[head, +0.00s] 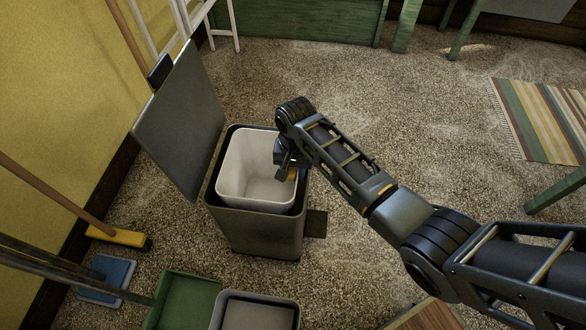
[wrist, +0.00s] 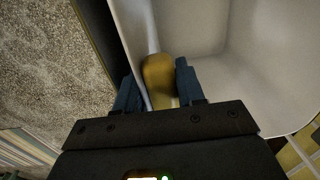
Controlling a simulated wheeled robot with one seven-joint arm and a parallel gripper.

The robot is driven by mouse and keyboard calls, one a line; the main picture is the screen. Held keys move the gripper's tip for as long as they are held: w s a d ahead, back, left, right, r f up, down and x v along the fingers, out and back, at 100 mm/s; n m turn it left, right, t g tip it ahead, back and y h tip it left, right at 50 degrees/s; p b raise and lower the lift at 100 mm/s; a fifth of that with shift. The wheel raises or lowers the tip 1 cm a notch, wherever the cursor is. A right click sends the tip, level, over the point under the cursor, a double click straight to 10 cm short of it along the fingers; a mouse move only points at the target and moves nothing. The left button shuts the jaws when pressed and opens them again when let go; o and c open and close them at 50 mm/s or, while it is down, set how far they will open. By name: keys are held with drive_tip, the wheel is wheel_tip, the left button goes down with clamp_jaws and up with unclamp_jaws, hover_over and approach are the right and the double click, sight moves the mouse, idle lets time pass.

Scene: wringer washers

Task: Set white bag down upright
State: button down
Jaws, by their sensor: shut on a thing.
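The white bag (head: 250,165) looks like a stiff, open-topped white liner. In the head view it sits upright inside a grey bin (head: 262,228) with its mouth facing up; its bottom outside is hidden. My gripper (head: 289,170) is at the liner's right rim, pointing down. In the wrist view my gripper (wrist: 157,90) is shut with the white rim and a yellow-brown grip (wrist: 158,73) between its fingers. The liner's pale, empty inside (wrist: 205,45) fills the upper right of that view.
The bin's grey lid (head: 180,120) stands open on the left, near the yellow wall. A green tray (head: 183,300), a grey container (head: 255,312), a yellow broom head (head: 120,237) and a blue mop head (head: 107,277) are in front. The speckled floor to the right is mostly clear up to the striped rug (head: 540,115).

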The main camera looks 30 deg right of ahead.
drive_tip(key=c, duration=1)
unclamp_jaws()
drive_tip(key=shift+o, duration=0.2)
wheel_tip(320, 180, up, 13)
drive_tip(key=p, duration=0.4)
drive_tip(key=shift+d+r+p, duration=0.15)
drive_tip(key=shift+p, duration=0.25)
drive_tip(key=shift+s, duration=0.1)
